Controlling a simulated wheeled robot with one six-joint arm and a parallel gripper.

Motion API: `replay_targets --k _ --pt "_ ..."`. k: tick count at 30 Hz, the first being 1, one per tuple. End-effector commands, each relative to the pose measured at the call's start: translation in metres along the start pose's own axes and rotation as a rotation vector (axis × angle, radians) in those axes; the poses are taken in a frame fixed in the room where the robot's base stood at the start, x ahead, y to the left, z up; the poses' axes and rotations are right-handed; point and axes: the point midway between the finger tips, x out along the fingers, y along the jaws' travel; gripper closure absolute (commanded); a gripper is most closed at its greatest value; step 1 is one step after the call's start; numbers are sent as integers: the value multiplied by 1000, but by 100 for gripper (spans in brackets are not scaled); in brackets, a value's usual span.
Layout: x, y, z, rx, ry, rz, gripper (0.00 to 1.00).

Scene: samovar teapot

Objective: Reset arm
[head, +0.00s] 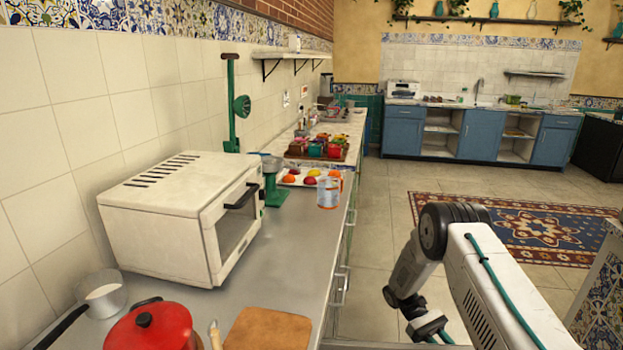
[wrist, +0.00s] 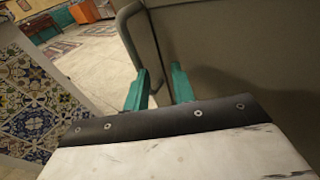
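My gripper (wrist: 159,82) shows in the wrist view as two teal fingers standing apart, with no object visible between them. A curved metal handle (wrist: 127,38) on a grey panel (wrist: 230,50) lies just beyond the fingers; I cannot tell whether they touch it. In the head view my arm reaches down at the lower right, to the right of the counter (head: 290,265). Its end is partly cut off by the bottom edge there.
A tiled block (head: 600,290) is at the right. Open floor (head: 385,215) lies beyond my arm.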

Motion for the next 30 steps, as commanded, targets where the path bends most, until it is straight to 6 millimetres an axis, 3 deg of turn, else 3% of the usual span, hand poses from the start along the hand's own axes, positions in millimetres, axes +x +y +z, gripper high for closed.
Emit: replay_targets --k 17,30 --pt "-8 -47 168 115 423 -130 75" --pt "21 -98 286 208 755 -216 75"
